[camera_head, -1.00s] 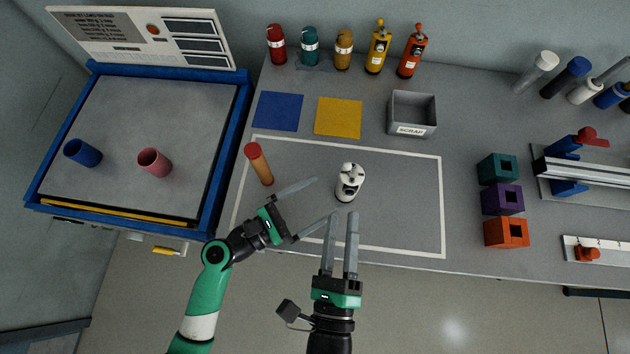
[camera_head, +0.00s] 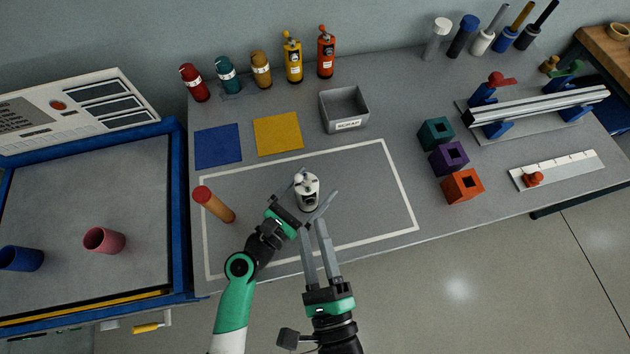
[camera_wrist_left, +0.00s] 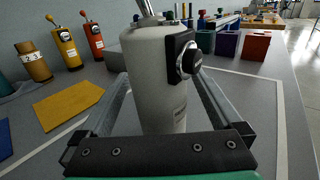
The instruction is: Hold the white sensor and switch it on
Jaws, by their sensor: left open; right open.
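The white sensor (camera_head: 307,194) stands upright on the bench inside the white outlined area. It is a white cylinder with a metal top piece and a black-ringed knob on its side, large in the left wrist view (camera_wrist_left: 158,85). My left gripper (camera_head: 317,200) is open, with one finger on each side of the sensor; I cannot tell whether either touches it. My right gripper (camera_head: 317,232) is open and empty, in front of the sensor near the bench's front edge, fingers pointing toward it.
An orange-brown cylinder with a red top (camera_head: 214,204) lies left of the sensor. A grey scrap bin (camera_head: 344,124), a yellow mat (camera_head: 278,134) and a blue mat (camera_head: 218,146) are behind. Teal, purple and orange blocks (camera_head: 463,187) stand to the right. The outlined area right of the sensor is clear.

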